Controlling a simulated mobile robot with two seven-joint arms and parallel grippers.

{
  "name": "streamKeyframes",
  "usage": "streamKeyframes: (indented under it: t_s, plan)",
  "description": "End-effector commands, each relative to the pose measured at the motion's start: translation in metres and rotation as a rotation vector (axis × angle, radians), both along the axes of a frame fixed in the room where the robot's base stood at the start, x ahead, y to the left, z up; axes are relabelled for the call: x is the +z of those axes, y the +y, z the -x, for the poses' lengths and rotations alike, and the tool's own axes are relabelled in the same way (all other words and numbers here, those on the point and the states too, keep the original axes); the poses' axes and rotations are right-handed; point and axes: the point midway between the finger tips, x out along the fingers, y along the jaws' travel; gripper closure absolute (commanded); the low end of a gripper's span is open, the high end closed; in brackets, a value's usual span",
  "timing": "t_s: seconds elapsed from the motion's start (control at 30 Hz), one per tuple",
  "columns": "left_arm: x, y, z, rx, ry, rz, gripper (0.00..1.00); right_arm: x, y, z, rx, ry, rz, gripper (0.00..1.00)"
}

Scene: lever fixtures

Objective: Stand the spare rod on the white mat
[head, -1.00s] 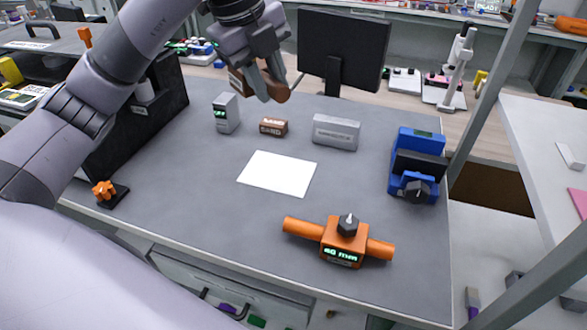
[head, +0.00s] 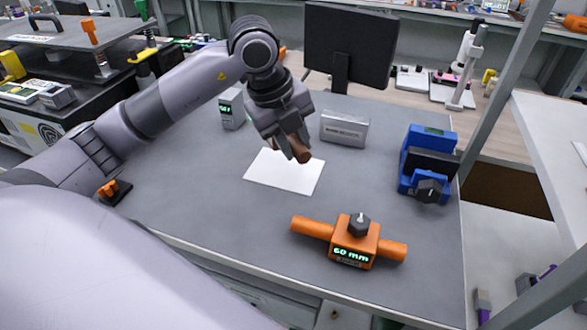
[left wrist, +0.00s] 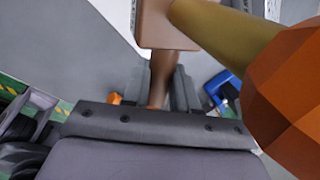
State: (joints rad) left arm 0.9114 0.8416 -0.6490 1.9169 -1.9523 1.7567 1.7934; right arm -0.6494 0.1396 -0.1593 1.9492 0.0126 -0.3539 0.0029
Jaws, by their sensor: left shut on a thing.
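The white mat (head: 285,179) lies flat on the grey bench; my left gripper covers part of its back edge in the head view. My left gripper (head: 293,148) is shut on a brown piece, which I take to be the spare rod (head: 302,143). In the left wrist view a brown stem (left wrist: 163,75) sits between the fingers, under a brown block. A brass-coloured bar with a faceted orange knob (left wrist: 290,100) crosses close to the camera; how it joins the brown part is not clear. Clearance above the mat is hard to tell. My right gripper is not in view.
An orange fixture with a black knob and display (head: 353,241) lies in front of the mat. A grey labelled block (head: 345,129), a small display box (head: 231,108) and a monitor (head: 350,45) stand behind. A blue device (head: 425,165) is at right.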

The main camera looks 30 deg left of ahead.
Motion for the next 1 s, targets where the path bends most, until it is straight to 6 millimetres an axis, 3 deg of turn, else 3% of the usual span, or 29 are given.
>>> streamKeyframes:
  t_s: [0.5, 0.93, 0.97, 1.0]
  plan:
    - [-0.064, 0.000, 0.000, 0.000, 0.000, 0.000, 1.00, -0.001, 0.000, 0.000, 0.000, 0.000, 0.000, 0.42]
    - [-0.072, 0.000, 0.000, 0.000, -0.002, 0.000, 1.00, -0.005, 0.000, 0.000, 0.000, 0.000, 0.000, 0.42]
    - [-0.072, 0.000, 0.000, 0.000, -0.001, 0.000, 0.69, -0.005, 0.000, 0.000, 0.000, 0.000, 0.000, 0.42]
    - [-0.071, 0.000, 0.000, 0.000, -0.001, 0.000, 0.56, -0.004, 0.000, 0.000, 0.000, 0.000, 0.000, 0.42]
